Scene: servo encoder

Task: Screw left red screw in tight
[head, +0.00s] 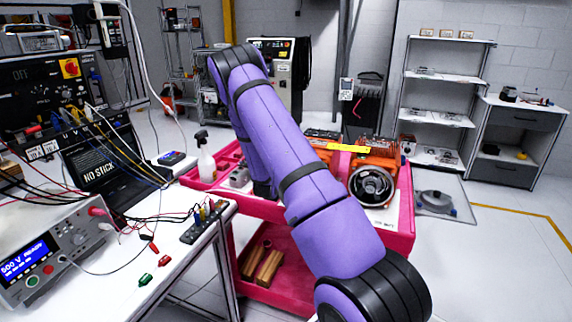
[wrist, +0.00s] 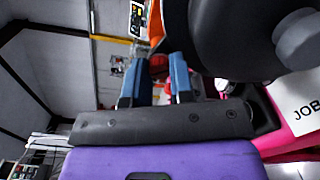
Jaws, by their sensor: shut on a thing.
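In the wrist view my gripper (wrist: 157,72) has its two blue fingers closed on a small dark reddish piece (wrist: 158,65), which looks like the red screw. The fingers hide most of it, so I cannot tell how deep it sits. A large dark round body (wrist: 235,40) stands close at the upper right, with an orange part (wrist: 156,22) beside it. In the head view my purple arm hides the gripper and the screws. An orange motor unit (head: 380,161) with a round metal face (head: 371,186) sits on the pink cart (head: 401,205).
A yellow bar (head: 341,147) lies across the orange units at the back of the cart. A spray bottle (head: 206,158) stands at the cart's left. The workbench (head: 190,262) at left carries a meter (head: 52,250) and loose cables.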

